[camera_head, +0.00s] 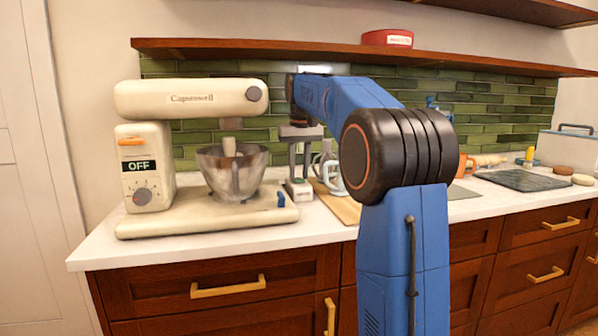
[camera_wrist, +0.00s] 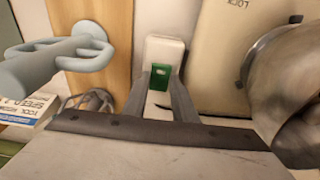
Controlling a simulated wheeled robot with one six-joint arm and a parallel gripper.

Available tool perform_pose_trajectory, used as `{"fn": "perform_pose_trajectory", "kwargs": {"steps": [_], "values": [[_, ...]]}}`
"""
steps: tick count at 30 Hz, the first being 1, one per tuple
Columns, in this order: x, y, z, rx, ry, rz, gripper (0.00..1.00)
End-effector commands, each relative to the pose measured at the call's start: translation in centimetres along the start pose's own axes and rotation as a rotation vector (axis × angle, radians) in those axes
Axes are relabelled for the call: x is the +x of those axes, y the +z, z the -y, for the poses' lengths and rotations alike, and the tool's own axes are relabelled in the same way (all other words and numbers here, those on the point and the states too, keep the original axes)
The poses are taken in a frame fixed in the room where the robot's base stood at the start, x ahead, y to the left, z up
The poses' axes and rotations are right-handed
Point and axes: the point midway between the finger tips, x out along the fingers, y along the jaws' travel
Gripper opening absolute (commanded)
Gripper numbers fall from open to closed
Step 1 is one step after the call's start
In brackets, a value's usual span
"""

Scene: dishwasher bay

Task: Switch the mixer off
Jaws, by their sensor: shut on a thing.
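The cream mixer (camera_head: 190,98) stands at the left of the counter, with its head level over a metal bowl (camera_head: 230,172). Its display (camera_head: 139,166) reads OFF, above a round dial (camera_head: 142,196). A blue lever (camera_head: 281,199) is at the right of its base. My gripper (camera_head: 300,172) points down just right of the mixer, apart from its dial. In the wrist view my gripper (camera_wrist: 161,100) is shut on a small white device (camera_wrist: 165,50) with a green panel (camera_wrist: 160,79). The mixer base (camera_wrist: 222,60), marked LOCK, and the bowl (camera_wrist: 292,85) are to the right there.
A shelf (camera_head: 250,50) with a red container (camera_head: 388,38) is above. A dark board (camera_head: 525,180) is at the right.

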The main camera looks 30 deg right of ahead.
Motion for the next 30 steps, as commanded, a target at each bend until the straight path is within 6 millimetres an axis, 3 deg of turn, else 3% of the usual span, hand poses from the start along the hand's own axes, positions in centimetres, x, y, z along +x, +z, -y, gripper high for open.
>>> {"fn": "perform_pose_trajectory", "kwargs": {"steps": [5, 6, 8, 20, 30], "values": [[0.0, 0.0, 0.0, 0.000, 0.000, -0.001, 0.03], [0.0, 0.0, 0.0, 0.000, 0.000, -0.001, 0.32], [0.0, 0.0, 0.0, 0.000, 0.000, -0.001, 0.44], [-0.6, 0.0, 0.0, 0.000, 0.000, -0.002, 0.44], [-6.3, -0.1, 0.0, 0.000, 0.000, -0.005, 0.44]]}}
